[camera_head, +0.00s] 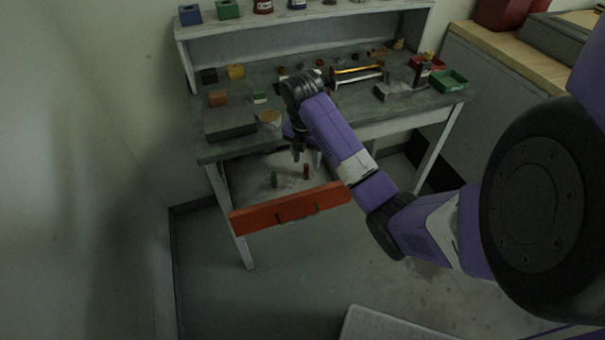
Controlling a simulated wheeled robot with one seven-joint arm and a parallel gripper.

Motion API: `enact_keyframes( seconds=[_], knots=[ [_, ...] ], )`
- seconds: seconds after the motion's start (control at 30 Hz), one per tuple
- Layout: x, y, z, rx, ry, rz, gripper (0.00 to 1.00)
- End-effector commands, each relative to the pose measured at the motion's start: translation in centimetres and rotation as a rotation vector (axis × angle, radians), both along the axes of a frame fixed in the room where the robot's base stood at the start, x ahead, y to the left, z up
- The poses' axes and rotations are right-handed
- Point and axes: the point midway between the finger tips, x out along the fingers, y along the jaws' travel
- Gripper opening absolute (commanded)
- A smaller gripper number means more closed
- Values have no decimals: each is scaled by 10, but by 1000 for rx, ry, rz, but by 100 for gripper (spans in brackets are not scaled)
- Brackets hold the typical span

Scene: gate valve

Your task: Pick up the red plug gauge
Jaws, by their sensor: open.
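The red plug gauge (306,172) looks like a small dark red upright cylinder. It stands inside the open drawer with the orange front (290,208), toward the right. A similar green plug (274,180) stands to its left in the drawer. My gripper (298,156) is open and points down over the drawer, above and slightly left of the red plug gauge, apart from it. The gap between the fingers is small and dark in this view. My arm hides part of the drawer's right side.
The workbench (218,149) stands above and behind the drawer. A grey block (229,123), a round tan-topped container (270,118), coloured blocks and a green tray (449,80) lie on it. The bench edge overhangs the drawer's rear.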

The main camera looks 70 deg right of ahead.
Motion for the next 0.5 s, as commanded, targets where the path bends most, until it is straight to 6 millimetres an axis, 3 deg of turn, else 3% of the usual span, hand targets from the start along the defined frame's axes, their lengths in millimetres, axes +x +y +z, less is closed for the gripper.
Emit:
enact_keyframes(
  seconds=[0.33,0.5],
  knots=[
    [3,-7,-43,1,1,-1,45],
    [3,-8,-55,-1,-1,0,45]
  ],
)
